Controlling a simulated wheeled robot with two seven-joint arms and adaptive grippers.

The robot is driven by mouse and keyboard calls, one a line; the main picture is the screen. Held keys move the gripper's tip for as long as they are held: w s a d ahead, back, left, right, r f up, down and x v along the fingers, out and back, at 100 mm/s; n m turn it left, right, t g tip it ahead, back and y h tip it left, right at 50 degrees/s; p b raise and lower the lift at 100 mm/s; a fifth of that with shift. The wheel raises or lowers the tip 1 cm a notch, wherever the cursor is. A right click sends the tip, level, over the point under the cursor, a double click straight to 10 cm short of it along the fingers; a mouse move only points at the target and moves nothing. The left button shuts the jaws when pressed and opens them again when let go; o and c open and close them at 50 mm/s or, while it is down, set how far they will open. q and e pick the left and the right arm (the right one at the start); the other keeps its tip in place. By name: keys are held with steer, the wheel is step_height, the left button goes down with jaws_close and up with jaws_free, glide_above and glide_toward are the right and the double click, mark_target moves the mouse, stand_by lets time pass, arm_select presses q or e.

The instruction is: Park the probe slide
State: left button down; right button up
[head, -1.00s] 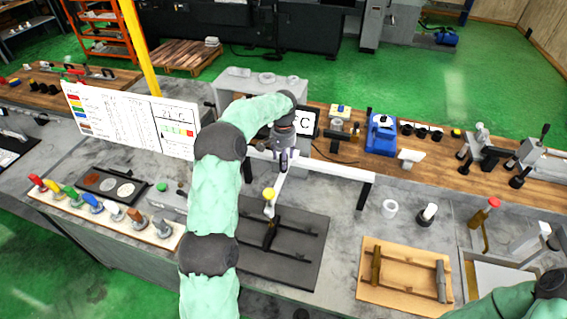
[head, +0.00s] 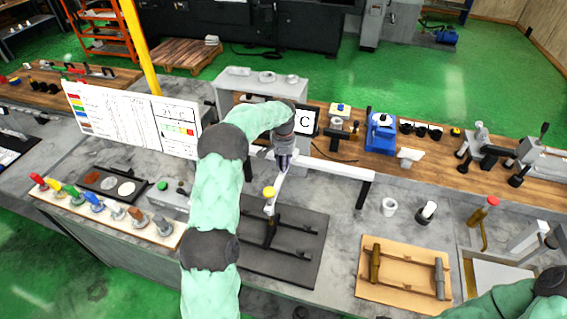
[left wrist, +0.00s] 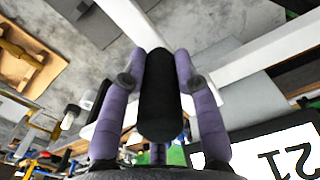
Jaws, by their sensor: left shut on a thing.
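A white rail (head: 335,168) runs left to right above the bench in the head view. My left gripper (head: 283,162) is at the rail's left part, pointing down. In the left wrist view its purple fingers (left wrist: 160,85) are shut on a black rounded handle (left wrist: 160,100), which I take to be the probe slide's. The slide's body is mostly hidden by my gripper. My right arm shows at the lower right, but its gripper cannot be made out.
A wooden tray (head: 385,290) with two rods lies right of the dark plate. A white cup (head: 389,207) stands behind it. A screen (head: 305,121) is behind my left gripper. Several coloured-handled tools stand at the left on a pale strip (head: 110,222).

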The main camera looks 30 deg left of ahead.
arm_select(q)
steer(key=w+d, duration=0.3)
steer(key=d, duration=1)
steer(key=w+d, duration=0.3)
steer(key=d, duration=1.1)
steer(key=shift+w, duration=0.2)
steer(key=c, duration=1.1)
jaws_free()
steer(key=shift+d, duration=0.1)
steer(key=shift+o, duration=0.8)
steer(key=shift+d, duration=0.15)
steer(key=shift+w, duration=0.1)
step_height(320, 180, up, 12)
